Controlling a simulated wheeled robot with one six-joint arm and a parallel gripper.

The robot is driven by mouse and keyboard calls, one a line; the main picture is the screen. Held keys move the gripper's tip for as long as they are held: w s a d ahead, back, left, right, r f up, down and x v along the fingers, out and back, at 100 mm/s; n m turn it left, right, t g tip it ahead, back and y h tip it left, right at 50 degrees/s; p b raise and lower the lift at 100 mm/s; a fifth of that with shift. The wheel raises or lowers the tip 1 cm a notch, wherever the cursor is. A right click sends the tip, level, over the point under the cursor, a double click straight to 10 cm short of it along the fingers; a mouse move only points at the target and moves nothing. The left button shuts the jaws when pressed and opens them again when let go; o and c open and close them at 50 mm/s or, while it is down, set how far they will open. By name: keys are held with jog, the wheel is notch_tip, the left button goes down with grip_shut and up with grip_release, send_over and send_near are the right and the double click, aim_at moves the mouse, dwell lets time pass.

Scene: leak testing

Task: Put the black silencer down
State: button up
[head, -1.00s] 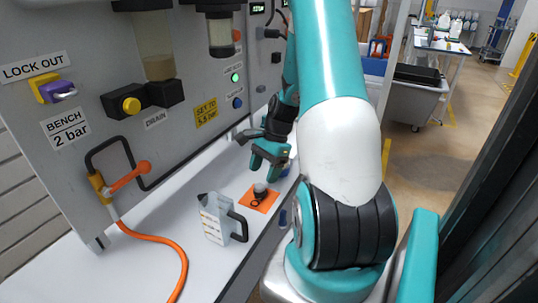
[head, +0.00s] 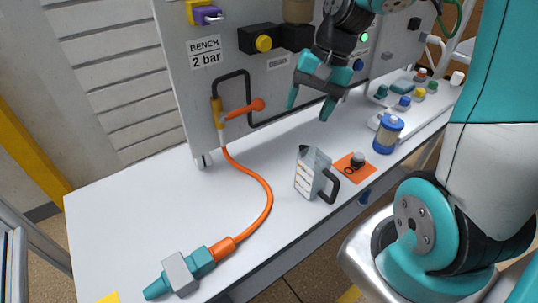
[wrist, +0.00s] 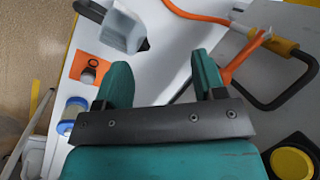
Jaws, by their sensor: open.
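The black silencer (head: 357,160) is a small dark, grey-topped piece standing on an orange mat (head: 368,170) on the white bench. A black ring (head: 348,170) lies beside it on the mat. The wrist view also shows the silencer (wrist: 88,75) on the mat, left of my fingers. My gripper (head: 309,103) is open with nothing between its teal fingers. It hangs above the bench, in front of the grey panel, up and to the left of the mat and apart from the silencer.
A grey jug (head: 312,172) with a black handle stands just left of the mat. A blue-capped container (head: 388,134) stands right of it. An orange hose (head: 262,190) runs from the panel to a teal fitting (head: 200,262). The left bench surface is largely free.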

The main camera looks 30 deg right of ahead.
jog(key=s+a+r+n, duration=0.2)
jog(key=s+a+n, duration=0.4)
jog(key=a, duration=0.3)
jog(key=s+a+r+n, duration=0.2)
jog(key=s+a+n, duration=0.5)
jog(key=a+n, duration=0.1)
jog(key=shift+s+a+r+n, duration=0.15)
jog(key=shift+a+r+n, duration=0.25)
jog(key=shift+n, duration=0.1)
